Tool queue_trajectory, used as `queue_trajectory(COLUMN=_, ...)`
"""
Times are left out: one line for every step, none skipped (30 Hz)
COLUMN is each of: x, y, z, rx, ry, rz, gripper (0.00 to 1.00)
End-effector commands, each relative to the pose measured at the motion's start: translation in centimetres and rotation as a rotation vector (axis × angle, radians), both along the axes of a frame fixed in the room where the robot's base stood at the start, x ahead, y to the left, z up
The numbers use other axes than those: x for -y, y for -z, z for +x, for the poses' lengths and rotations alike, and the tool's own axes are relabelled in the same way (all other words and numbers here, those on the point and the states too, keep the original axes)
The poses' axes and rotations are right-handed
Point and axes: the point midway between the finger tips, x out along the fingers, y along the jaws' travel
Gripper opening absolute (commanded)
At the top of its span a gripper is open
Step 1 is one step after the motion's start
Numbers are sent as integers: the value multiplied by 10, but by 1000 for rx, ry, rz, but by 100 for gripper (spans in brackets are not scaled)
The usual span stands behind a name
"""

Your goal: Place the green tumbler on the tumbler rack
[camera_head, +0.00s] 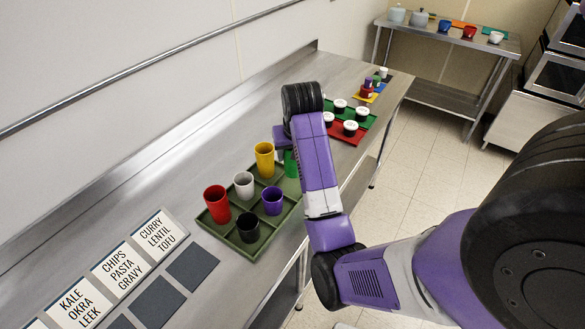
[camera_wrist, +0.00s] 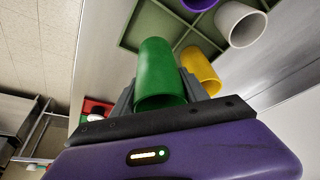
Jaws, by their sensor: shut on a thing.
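The green tumbler (camera_wrist: 160,75) is held between my gripper's (camera_wrist: 160,92) two grey fingers in the wrist view. In the head view only a strip of the tumbler (camera_head: 290,164) shows beside my purple arm, which hides the fingers. The tumbler rack is a green tray with compartments (camera_head: 268,238) on the steel counter; it also shows in the wrist view (camera_wrist: 158,24). The tumbler is at the rack's far right corner, close to the yellow tumbler (camera_head: 265,160). I cannot tell whether its base touches the rack.
The rack also holds red (camera_head: 217,204), white (camera_head: 244,186), purple (camera_head: 273,201) and black (camera_head: 248,228) tumblers. Red and green trays with white-topped items (camera_head: 350,128) stand farther along the counter. Word cards (camera_head: 160,234) and dark squares lie at the near left.

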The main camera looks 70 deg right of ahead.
Motion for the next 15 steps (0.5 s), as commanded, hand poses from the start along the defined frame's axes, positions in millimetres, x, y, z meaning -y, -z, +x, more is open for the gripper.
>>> queue_trajectory(x=-1, y=7, z=-1, rx=-3, ry=-1, rz=2, gripper=11)
queue_trajectory(x=-1, y=10, z=0, rx=-1, ry=-1, rz=2, gripper=11)
queue_trajectory(x=0, y=14, z=0, rx=0, ry=-1, rz=0, gripper=11)
queue_trajectory(x=0, y=16, z=0, rx=0, ry=-1, rz=0, gripper=11)
queue_trajectory(x=0, y=17, z=0, rx=0, ry=-1, rz=0, gripper=11)
queue_trajectory(x=0, y=20, z=0, rx=1, ry=-1, rz=-1, gripper=11)
queue_trajectory(x=0, y=22, z=0, rx=-1, ry=-2, rz=0, gripper=11)
queue_trajectory(x=0, y=26, z=0, rx=-1, ry=-2, rz=0, gripper=11)
queue_trajectory(x=-1, y=31, z=0, rx=-2, ry=-2, rz=1, gripper=11)
queue_trajectory(x=-1, y=36, z=-1, rx=-2, ry=-2, rz=1, gripper=11)
queue_trajectory(x=-1, y=40, z=0, rx=-2, ry=-1, rz=2, gripper=11)
queue_trajectory(x=-1, y=46, z=0, rx=-2, ry=-1, rz=1, gripper=11)
queue_trajectory(x=-1, y=50, z=-1, rx=-2, ry=-1, rz=1, gripper=11)
queue_trajectory(x=0, y=54, z=0, rx=-2, ry=-1, rz=0, gripper=11)
queue_trajectory(x=0, y=57, z=0, rx=-2, ry=-1, rz=0, gripper=11)
